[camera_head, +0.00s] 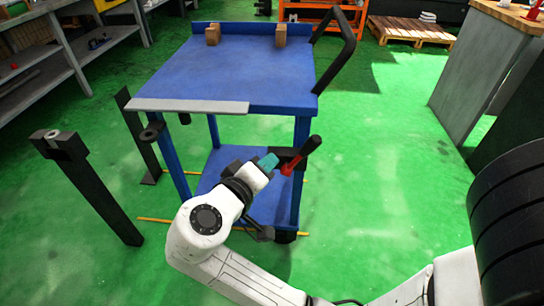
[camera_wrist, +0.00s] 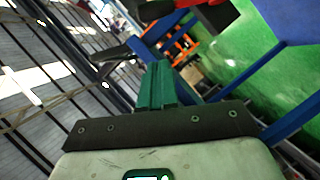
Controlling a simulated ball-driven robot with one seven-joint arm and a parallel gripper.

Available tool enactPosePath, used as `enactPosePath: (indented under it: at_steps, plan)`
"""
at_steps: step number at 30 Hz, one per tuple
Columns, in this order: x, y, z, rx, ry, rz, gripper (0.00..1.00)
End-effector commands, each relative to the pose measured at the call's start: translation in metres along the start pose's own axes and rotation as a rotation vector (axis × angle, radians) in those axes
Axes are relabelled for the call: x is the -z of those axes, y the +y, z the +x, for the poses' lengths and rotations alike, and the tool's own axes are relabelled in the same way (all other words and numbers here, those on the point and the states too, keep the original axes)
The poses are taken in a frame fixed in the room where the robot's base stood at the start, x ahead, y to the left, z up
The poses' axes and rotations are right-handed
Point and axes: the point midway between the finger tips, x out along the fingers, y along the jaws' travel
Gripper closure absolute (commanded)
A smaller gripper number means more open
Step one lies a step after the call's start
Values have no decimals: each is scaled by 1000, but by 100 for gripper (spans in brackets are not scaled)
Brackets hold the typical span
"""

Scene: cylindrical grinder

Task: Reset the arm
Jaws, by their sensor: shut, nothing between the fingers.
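My gripper (camera_head: 268,161) shows in the head view in front of the blue cart, over its lower part. Its teal fingers are together with nothing between them. They also show closed in the wrist view (camera_wrist: 157,84). My white arm (camera_head: 205,225) reaches up to it from the lower right. A red and black object (camera_head: 290,167) appears just right of the fingertips; I cannot tell whether they touch. Part of the cart's lower shelf is hidden behind my arm.
The blue cart (camera_head: 220,75) has two brown blocks (camera_head: 213,36) (camera_head: 280,35) on its far top edge and a black handle (camera_head: 337,50) at right. Black posts (camera_head: 100,190) stand at left. A grey cabinet (camera_head: 480,70) is at right. Green floor (camera_head: 385,150) between is clear.

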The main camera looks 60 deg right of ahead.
Motion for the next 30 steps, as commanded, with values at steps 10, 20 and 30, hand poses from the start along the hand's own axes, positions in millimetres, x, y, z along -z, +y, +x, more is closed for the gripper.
enactPosePath:
  at_steps: [10, 20, 30]
  plan:
    - [0, 0, 0, 0, 0, 0, 100]
    - [-3, -3, 2, 13, -3, -7, 100]
    - [-85, -90, 30, 497, -91, -194, 100]
